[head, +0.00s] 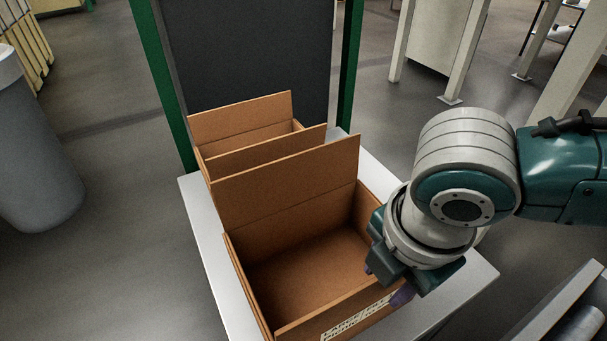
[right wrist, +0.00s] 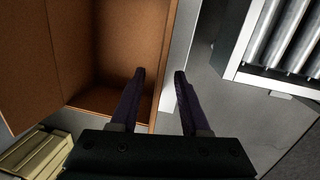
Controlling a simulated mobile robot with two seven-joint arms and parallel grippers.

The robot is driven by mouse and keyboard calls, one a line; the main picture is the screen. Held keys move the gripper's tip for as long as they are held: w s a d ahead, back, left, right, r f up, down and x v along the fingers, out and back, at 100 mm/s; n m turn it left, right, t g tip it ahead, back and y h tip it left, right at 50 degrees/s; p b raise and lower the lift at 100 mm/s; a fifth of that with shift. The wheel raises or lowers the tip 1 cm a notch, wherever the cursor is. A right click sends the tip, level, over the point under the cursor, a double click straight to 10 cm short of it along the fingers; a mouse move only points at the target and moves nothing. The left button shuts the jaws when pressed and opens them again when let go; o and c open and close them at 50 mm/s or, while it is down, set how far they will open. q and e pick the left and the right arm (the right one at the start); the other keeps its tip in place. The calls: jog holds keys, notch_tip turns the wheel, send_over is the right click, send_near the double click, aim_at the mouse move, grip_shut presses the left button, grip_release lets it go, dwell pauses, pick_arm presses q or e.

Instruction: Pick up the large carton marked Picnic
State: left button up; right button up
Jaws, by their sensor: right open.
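A large open brown carton (head: 300,255) stands upright on a white table, its flaps raised at the back. It looks empty. A white label (head: 357,318) on its front wall is partly cut off, and I cannot read its words surely. My right gripper (head: 385,283) is open at the carton's right side, near the front corner. In the right wrist view, its purple fingers (right wrist: 160,75) lie either side of the wall of the carton (right wrist: 115,55), one over the inside and one outside. I cannot tell whether they touch it. My left gripper is not in view.
Another open carton (head: 245,135) stands directly behind on the same white table (head: 205,235). A dark panel with green posts (head: 160,85) rises behind the table. A grey bin (head: 35,150) stands at left. A roller conveyor (right wrist: 285,40) lies to the right.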

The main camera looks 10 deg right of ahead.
jog(key=shift+f, duration=0.25)
jog(key=shift+w, duration=0.1)
grip_shut()
dwell(1.2)
